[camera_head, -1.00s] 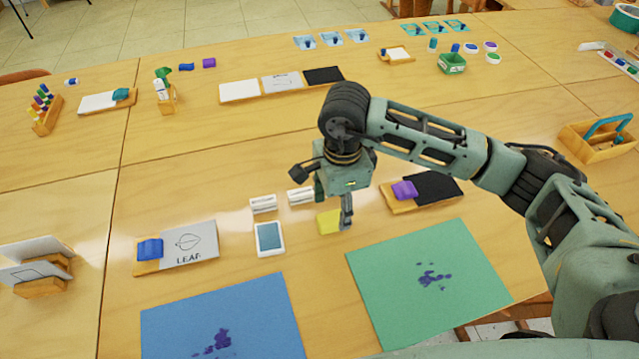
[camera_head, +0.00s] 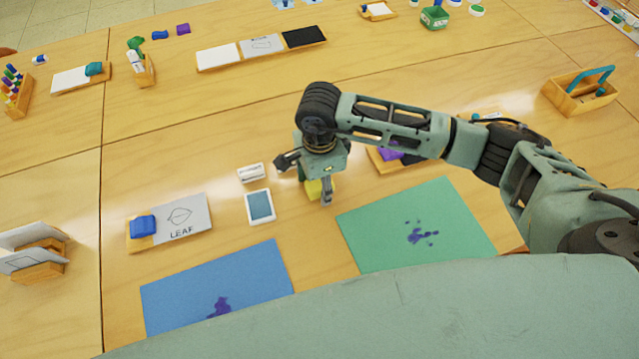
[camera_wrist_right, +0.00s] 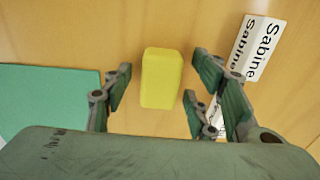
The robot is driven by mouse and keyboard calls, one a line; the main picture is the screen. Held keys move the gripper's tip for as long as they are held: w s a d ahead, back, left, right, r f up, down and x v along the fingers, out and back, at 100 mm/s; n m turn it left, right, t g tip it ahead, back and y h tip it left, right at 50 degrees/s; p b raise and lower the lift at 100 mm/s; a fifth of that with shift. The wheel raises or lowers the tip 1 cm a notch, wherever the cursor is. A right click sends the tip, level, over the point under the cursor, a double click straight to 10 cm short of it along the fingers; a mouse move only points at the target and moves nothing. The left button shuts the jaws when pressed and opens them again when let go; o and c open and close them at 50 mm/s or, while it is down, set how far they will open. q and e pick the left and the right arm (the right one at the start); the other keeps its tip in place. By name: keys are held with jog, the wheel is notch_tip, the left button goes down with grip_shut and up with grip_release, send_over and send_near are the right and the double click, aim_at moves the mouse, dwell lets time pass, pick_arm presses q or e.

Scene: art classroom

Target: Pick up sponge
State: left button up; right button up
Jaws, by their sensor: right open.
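A yellow sponge (camera_head: 318,189) lies on the wooden table between a small tablet-like card and the green sheet. It is partly hidden under my right gripper in the head view. In the right wrist view the sponge (camera_wrist_right: 161,78) is a yellow block, seen whole. My right gripper (camera_wrist_right: 160,82) is open, with one finger on each side of the sponge. Gaps show between the sponge and both fingers. In the head view my right gripper (camera_head: 309,190) points down at the sponge. My left gripper is not in view.
A white name card (camera_wrist_right: 257,48) stands close to one finger. A white-framed blue card (camera_head: 260,206), a green sheet (camera_head: 416,225) and a blue sheet (camera_head: 218,285) with purple marks lie nearby. A board with a purple item (camera_head: 390,152) sits behind the arm.

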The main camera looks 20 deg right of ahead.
aim_at(319, 182)
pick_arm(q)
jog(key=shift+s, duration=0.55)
pick_arm(e)
jog(key=c, duration=0.9)
jog(key=shift+r, duration=0.5)
notch_tip(319, 182, up, 3)
jog(key=shift+w+f+b, duration=0.1)
jog(key=shift+f+b, duration=0.1)
jog(key=shift+b, duration=0.3)
pick_arm(q)
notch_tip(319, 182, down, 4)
jog(key=b, duration=0.2)
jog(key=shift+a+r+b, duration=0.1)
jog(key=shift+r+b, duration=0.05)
jog(key=shift+b, duration=0.15)
pick_arm(e)
jog(key=w+a+r, duration=0.1)
jog(key=a+r, duration=0.1)
jog(key=a, duration=0.1)
jog(key=a+r, duration=0.3)
jog(key=a, duration=0.1)
jog(key=w+a+r, duration=0.1)
jog(key=a+r, duration=0.1)
jog(key=a, duration=0.2)
jog(key=shift+w+a+r, duration=0.2)
jog(key=shift+w, duration=0.15)
